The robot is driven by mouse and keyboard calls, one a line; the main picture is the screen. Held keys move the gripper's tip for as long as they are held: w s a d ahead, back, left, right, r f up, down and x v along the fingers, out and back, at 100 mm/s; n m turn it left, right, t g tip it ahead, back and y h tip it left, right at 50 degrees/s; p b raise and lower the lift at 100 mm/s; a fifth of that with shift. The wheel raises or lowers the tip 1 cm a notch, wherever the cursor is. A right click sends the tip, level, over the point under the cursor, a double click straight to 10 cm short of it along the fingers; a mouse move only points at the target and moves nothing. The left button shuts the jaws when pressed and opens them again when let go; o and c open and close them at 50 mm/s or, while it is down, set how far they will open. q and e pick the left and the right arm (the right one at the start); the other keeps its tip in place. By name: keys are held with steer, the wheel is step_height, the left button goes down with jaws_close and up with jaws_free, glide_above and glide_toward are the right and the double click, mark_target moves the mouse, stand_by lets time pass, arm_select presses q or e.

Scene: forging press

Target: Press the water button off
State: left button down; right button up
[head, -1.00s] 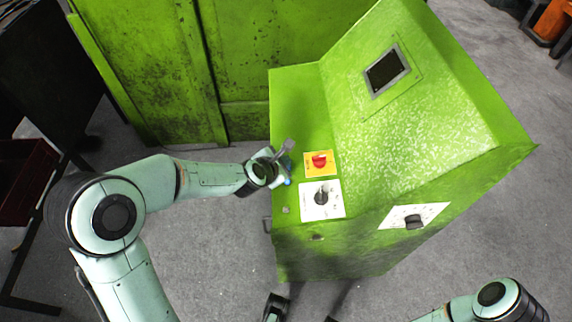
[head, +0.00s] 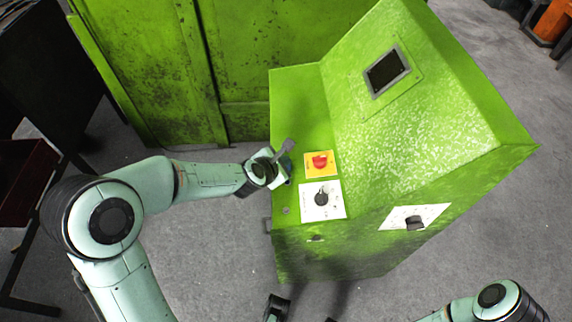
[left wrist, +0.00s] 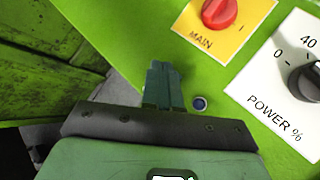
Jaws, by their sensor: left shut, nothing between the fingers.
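The green control console (head: 300,110) stands in the middle of the head view. My left gripper (head: 284,160) is over the left edge of its panel, beside the red main switch. In the left wrist view its fingers (left wrist: 163,86) are together and empty. A small round blue button with a pale ring (left wrist: 199,104) lies just right of the fingertips, apart from them in the picture. I cannot tell the height of the fingertips above the panel. The button is hard to make out in the head view, close to the gripper.
The red main switch (head: 320,161) on its yellow plate and the black power knob (head: 321,198) on a white plate sit close to the gripper. Another knob (head: 414,222) is on the console's side. A green cabinet (head: 165,70) stands behind.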

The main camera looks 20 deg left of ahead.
arm_select(q)
steer(key=r+p, duration=0.1)
steer(key=r, duration=0.1)
steer(key=r+p, duration=0.3)
steer(key=r, duration=0.1)
steer(key=shift+s+a+p, duration=0.2)
steer(key=shift+a+p, duration=0.15)
steer(key=shift+a, duration=0.05)
steer(key=shift+f, duration=0.1)
